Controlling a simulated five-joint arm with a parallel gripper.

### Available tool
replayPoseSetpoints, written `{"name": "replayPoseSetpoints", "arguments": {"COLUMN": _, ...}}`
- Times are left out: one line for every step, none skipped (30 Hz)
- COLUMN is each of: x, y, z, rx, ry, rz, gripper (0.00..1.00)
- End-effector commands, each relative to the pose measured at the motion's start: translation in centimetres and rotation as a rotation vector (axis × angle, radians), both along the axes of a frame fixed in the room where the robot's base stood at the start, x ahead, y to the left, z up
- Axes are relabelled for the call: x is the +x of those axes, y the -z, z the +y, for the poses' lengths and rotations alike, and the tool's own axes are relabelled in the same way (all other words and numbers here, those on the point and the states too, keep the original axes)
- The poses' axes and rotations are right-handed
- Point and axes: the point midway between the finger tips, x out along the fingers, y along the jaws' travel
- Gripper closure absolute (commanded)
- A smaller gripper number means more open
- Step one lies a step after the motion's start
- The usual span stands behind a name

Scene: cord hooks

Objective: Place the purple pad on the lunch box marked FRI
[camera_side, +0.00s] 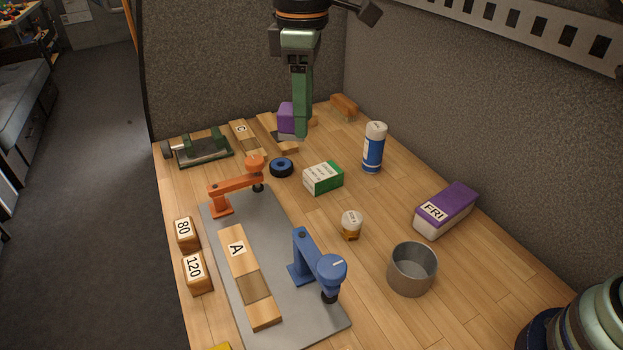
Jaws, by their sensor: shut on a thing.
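The purple pad (286,115) is a small purple block at the back of the table. My gripper (297,128) comes down from above and is shut on it. The green finger hides the pad's right part. I cannot tell how far the pad is above the wood. The lunch box marked FRI (430,224) lies on the right side of the table, well apart from my gripper. It has a purple top, a pale lower side and a white FRI label facing front.
Wooden blocks (245,140) lie near the gripper.

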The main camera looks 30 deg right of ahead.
Motion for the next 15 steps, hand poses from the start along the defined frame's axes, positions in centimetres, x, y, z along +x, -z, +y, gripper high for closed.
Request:
{"name": "replayPoseSetpoints", "arguments": {"x": 0.3, "y": -0.6, "z": -2.9, "rx": 0.001, "ry": 0.077, "rz": -0.003, "gripper": 1.00}}
{"name": "replayPoseSetpoints", "arguments": {"x": 0.3, "y": -0.9, "z": -4.3, "rx": 0.002, "ry": 0.117, "rz": -0.004, "gripper": 1.00}}
{"name": "replayPoseSetpoints", "arguments": {"x": 0.3, "y": -1.1, "z": -6.3, "rx": 0.001, "ry": 0.174, "rz": -0.003, "gripper": 1.00}}
{"name": "replayPoseSetpoints", "arguments": {"x": 0.2, "y": -1.3, "z": -7.8, "rx": 0.001, "ry": 0.215, "rz": -0.003, "gripper": 1.00}}
{"name": "replayPoseSetpoints", "arguments": {"x": 0.0, "y": -1.5, "z": -9.2, "rx": 0.001, "ry": 0.259, "rz": -0.003, "gripper": 1.00}}
{"name": "replayPoseSetpoints", "arguments": {"x": -0.2, "y": -1.7, "z": -11.2, "rx": 0.002, "ry": 0.316, "rz": -0.004, "gripper": 1.00}}
{"name": "replayPoseSetpoints", "arguments": {"x": -0.5, "y": -1.8, "z": -12.6, "rx": 0.002, "ry": 0.360, "rz": -0.004, "gripper": 1.00}}
{"name": "replayPoseSetpoints", "arguments": {"x": -0.9, "y": -1.9, "z": -14.1, "rx": 0.002, "ry": 0.403, "rz": -0.004, "gripper": 1.00}}
{"name": "replayPoseSetpoints", "arguments": {"x": -1.5, "y": -2.0, "z": -16.0, "rx": 0.002, "ry": 0.464, "rz": -0.004, "gripper": 1.00}}
{"name": "replayPoseSetpoints", "arguments": {"x": -2.0, "y": -2.1, "z": -17.4, "rx": 0.002, "ry": 0.508, "rz": -0.004, "gripper": 1.00}}
{"name": "replayPoseSetpoints", "arguments": {"x": -2.5, "y": -2.1, "z": -18.7, "rx": 0.002, "ry": 0.553, "rz": -0.005, "gripper": 1.00}}
{"name": "replayPoseSetpoints", "arguments": {"x": -3.3, "y": -2.1, "z": -20.3, "rx": 0.002, "ry": 0.610, "rz": -0.005, "gripper": 1.00}}
{"name": "replayPoseSetpoints", "arguments": {"x": -3.9, "y": -2.0, "z": -21.5, "rx": 0.002, "ry": 0.652, "rz": -0.005, "gripper": 1.00}}
{"name": "replayPoseSetpoints", "arguments": {"x": -4.6, "y": -2.0, "z": -22.6, "rx": 0.002, "ry": 0.691, "rz": -0.004, "gripper": 1.00}}
{"name": "replayPoseSetpoints", "arguments": {"x": -5.4, "y": -1.9, "z": -23.9, "rx": 0.002, "ry": 0.742, "rz": -0.005, "gripper": 1.00}}
